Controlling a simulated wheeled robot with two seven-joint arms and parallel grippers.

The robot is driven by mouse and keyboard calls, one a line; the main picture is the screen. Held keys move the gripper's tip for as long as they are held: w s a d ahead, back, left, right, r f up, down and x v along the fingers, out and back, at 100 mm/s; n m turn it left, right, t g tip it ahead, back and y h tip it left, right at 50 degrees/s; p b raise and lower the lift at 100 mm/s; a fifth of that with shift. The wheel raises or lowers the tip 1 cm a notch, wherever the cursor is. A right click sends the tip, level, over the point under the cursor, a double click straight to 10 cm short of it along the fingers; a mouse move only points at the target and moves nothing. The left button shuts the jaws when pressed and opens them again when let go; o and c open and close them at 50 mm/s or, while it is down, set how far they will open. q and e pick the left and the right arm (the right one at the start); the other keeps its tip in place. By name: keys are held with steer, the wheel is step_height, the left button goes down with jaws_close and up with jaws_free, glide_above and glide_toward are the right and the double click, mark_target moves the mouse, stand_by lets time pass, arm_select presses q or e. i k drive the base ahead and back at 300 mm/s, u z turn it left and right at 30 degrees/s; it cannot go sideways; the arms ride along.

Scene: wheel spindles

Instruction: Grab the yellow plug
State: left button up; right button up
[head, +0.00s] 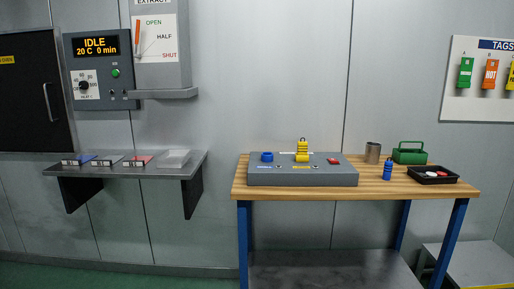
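The yellow plug (302,151) stands upright on the grey console (300,176) on the wooden table. It has a ridged body and a small loop on top. I cannot tell how it is seated in the console. A blue round part (267,157) sits to its left on the console and a red part (333,161) to its right. Neither of my grippers shows in the head view.
The wooden table (400,189) also holds a grey cup (372,153), a small blue object (387,170), a green carrier (409,153) and a black tray (433,180). A wall shelf (110,170) with several trays is at left. A tag board (485,105) hangs at right.

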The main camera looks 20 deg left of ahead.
mark_target(302, 148)
steer(key=u, duration=0.7)
steer(key=i, duration=0.8)
steer(key=u, duration=0.35)
